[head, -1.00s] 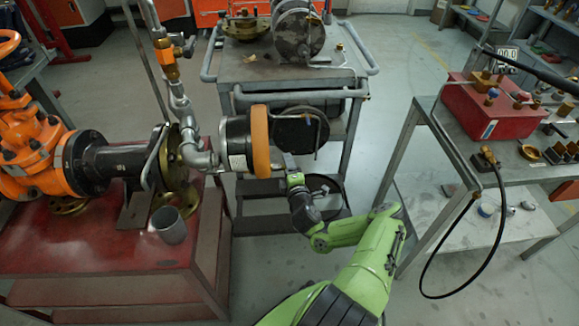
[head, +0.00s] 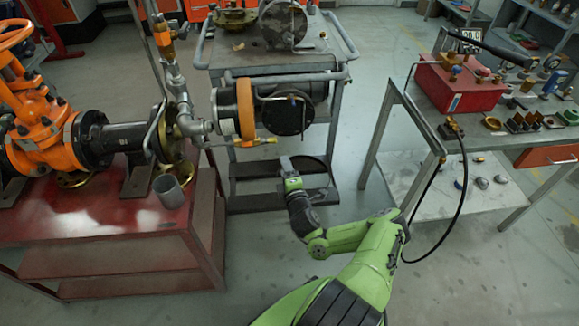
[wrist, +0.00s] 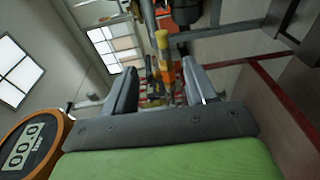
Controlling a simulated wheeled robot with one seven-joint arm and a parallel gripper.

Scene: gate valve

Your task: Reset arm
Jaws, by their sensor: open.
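My gripper (head: 287,163) is in the middle of the head view, in front of the trolley, below and right of the orange-ringed black unit (head: 246,110) on the pipe end. A gap shows between them in the picture. In the wrist view, the two fingers of my gripper (wrist: 160,72) stand apart with nothing held between them. A yellow-tipped part (wrist: 162,42) shows beyond the fingers. A round orange-rimmed dial (wrist: 35,140) reading zeros is at the lower left of that view.
The orange gate valve (head: 42,125) and pipe sit on a red bench (head: 110,225) at left. A grey trolley (head: 335,75) stands behind my gripper. A workbench with a red box (head: 458,88) and a hanging black hose (head: 463,195) is at right. Open floor lies between.

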